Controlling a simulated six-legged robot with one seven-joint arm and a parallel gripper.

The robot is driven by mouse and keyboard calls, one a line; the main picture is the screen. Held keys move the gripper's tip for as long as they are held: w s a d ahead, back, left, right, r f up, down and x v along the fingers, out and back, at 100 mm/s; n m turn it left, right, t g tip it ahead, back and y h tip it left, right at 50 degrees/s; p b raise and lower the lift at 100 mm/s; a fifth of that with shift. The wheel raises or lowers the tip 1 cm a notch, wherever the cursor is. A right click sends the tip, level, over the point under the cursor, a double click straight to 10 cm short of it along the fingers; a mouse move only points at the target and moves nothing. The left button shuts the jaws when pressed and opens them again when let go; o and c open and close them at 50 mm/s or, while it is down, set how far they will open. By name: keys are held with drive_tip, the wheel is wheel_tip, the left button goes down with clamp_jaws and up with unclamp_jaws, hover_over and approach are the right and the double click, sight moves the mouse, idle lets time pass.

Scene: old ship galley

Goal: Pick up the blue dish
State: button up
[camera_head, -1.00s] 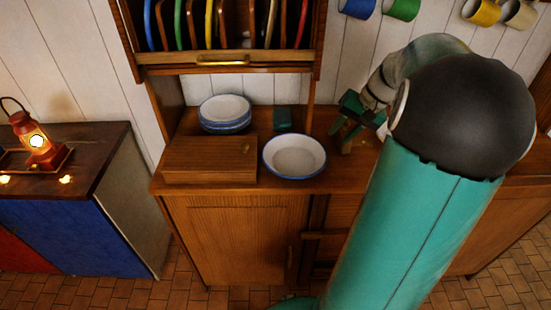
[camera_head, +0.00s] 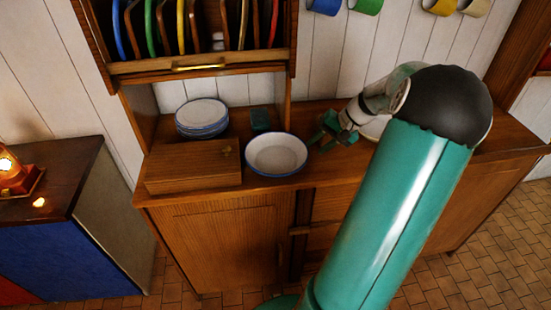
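A white bowl with a blue rim (camera_head: 276,155) stands upright on the wooden counter. A stack of blue-rimmed white dishes (camera_head: 202,117) stands behind and left of it. A blue plate (camera_head: 122,28) stands on edge at the left end of the upper rack. I cannot tell from the frame which of these is the blue dish. My gripper (camera_head: 326,137), with green fingers, is just above the counter, right of the bowl and apart from it. Its fingers look spread, with nothing seen between them. My arm hides part of the counter on the right.
A wooden box (camera_head: 194,167) sits left of the bowl, and a small dark green object (camera_head: 260,119) lies behind it. Mugs (camera_head: 366,5) hang above. A lit lantern (camera_head: 12,172) stands far left.

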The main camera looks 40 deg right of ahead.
sight(307, 151)
drive_tip(key=shift+w+a+f, duration=0.2)
drive_tip(key=shift+a, duration=0.1)
drive_tip(key=x, duration=0.5)
drive_tip(key=shift+w+r, duration=0.1)
drive_tip(key=shift+w, duration=0.05)
clamp_jaws()
